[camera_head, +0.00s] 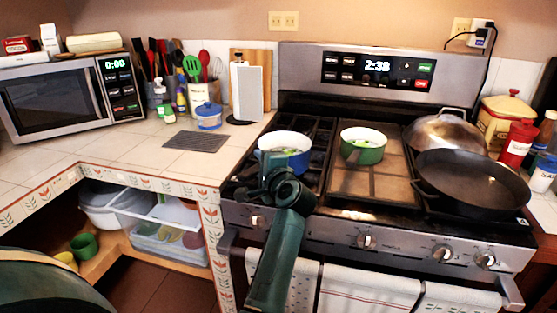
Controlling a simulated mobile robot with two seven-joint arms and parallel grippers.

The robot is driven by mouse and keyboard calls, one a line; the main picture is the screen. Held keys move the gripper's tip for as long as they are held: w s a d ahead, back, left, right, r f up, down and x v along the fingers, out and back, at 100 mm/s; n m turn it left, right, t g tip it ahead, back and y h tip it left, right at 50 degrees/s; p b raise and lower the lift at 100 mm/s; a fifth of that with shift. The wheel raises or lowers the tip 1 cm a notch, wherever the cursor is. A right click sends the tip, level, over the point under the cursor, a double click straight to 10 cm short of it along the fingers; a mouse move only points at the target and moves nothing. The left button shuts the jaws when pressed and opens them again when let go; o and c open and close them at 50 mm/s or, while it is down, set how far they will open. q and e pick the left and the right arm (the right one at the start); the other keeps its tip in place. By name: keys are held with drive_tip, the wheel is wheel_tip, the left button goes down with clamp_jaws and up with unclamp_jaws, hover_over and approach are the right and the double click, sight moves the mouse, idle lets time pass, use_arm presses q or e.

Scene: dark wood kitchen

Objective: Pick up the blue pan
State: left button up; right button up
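The blue pan (296,160) has a white inside with something green in it. It sits on the front left of the stove, over the dark grates. My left gripper (275,165) is at the pan's near left side, and the dark green arm rises to it from below. The gripper and wrist cover part of the pan's front. I cannot see the fingertips clearly, nor whether they touch the pan or its handle. My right gripper is out of view.
A green pan (368,153) stands on the stove's middle plate. A large black skillet (470,182) and a domed lid (437,133) fill the right side. Towels (370,292) hang on the oven handle. A dark mat (194,141) lies on the mostly clear counter at left.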

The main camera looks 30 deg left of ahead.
use_arm(q)
clamp_jaws()
drive_tip(key=shift+r, duration=0.15)
idle(0.4)
drive_tip(key=shift+r, duration=0.1)
